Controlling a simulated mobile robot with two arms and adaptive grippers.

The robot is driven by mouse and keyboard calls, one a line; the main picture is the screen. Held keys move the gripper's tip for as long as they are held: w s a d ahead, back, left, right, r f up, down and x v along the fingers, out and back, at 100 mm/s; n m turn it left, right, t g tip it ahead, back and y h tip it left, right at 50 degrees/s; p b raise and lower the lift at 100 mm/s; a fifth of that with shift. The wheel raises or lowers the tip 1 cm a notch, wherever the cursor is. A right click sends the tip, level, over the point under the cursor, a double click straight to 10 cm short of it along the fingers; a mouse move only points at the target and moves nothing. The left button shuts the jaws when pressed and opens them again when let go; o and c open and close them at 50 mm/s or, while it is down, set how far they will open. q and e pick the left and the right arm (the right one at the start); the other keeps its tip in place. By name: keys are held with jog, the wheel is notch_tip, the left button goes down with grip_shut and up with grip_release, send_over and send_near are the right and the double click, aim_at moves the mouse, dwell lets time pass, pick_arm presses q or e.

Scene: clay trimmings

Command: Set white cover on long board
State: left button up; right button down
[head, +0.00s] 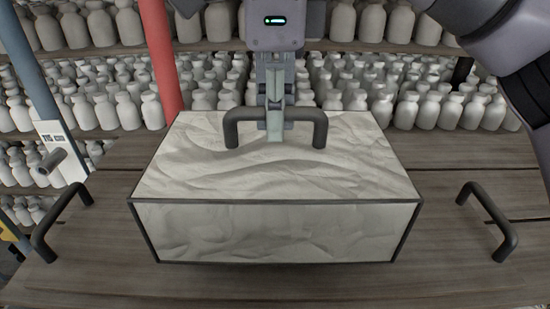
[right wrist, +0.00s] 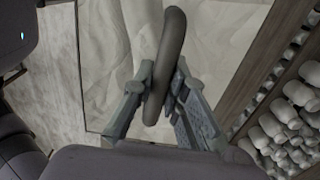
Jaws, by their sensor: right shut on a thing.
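The white cover (head: 275,230) is a box with pale, rippled faces and thin dark edges. It is upright over the middle of the long board (head: 90,265), a brown wooden plank with a dark handle at each end. I cannot tell whether its bottom edge touches the board. My right gripper (head: 275,125) is shut on the cover's dark top handle (head: 319,130). In the right wrist view the handle (right wrist: 170,60) runs between the two fingers (right wrist: 160,95). My left gripper is not in view.
The board's left handle (head: 50,225) and right handle (head: 490,215) stand clear on either side of the cover. Shelves of many pale bottles (head: 440,108) fill the back. A red post (head: 160,60) and a blue-grey post (head: 37,80) rise at the left.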

aim_at(274, 148)
jog(key=shift+f, duration=0.5)
jog(key=shift+s+f, duration=0.15)
jog(key=shift+f, duration=0.05)
notch_tip(274, 148, down, 3)
jog(key=shift+s+f+p, duration=0.1)
jog(key=shift+p, duration=0.35)
jog(key=shift+f, duration=0.45)
jog(key=c, duration=1.6)
grip_release()
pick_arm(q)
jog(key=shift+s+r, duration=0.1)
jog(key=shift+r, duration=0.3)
